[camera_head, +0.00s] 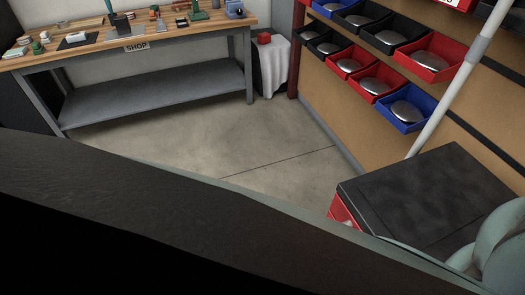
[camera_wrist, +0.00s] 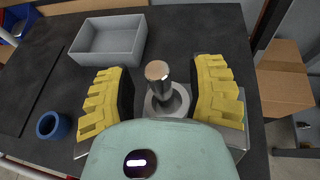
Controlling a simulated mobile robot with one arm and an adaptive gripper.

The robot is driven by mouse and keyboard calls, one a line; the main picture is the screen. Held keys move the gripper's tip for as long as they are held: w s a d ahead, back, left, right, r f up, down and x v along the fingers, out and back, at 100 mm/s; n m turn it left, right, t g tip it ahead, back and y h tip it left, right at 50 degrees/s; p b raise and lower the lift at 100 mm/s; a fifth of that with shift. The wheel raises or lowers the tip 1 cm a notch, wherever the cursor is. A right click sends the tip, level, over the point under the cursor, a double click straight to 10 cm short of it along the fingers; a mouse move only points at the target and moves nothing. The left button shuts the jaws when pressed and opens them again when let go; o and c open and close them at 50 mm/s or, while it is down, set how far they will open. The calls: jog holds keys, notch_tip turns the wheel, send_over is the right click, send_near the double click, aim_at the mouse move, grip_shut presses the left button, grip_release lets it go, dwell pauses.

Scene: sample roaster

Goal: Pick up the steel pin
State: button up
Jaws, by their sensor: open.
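A steel pin (camera_wrist: 157,72) with a light brownish round top stands between the two yellow fingers of my gripper (camera_wrist: 162,85) in the wrist view. Its lower part meets a round grey metal holder (camera_wrist: 176,101) on a grey block (camera_wrist: 235,138); whether it sits inside the holder is hard to tell. My gripper is open, with one finger on each side of the pin and gaps between. The pin does not show in the head view, where a dark form fills the lower part.
In the wrist view, a grey open tray (camera_wrist: 109,38) stands at the back left of the dark top (camera_wrist: 200,22), and a blue ring-shaped object (camera_wrist: 54,126) lies left. A cardboard box (camera_wrist: 285,75) is at right. The head view shows a workbench (camera_head: 150,37) and wall bins (camera_head: 404,116).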

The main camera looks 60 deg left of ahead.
grip_shut()
dwell(0.3)
dwell(0.3)
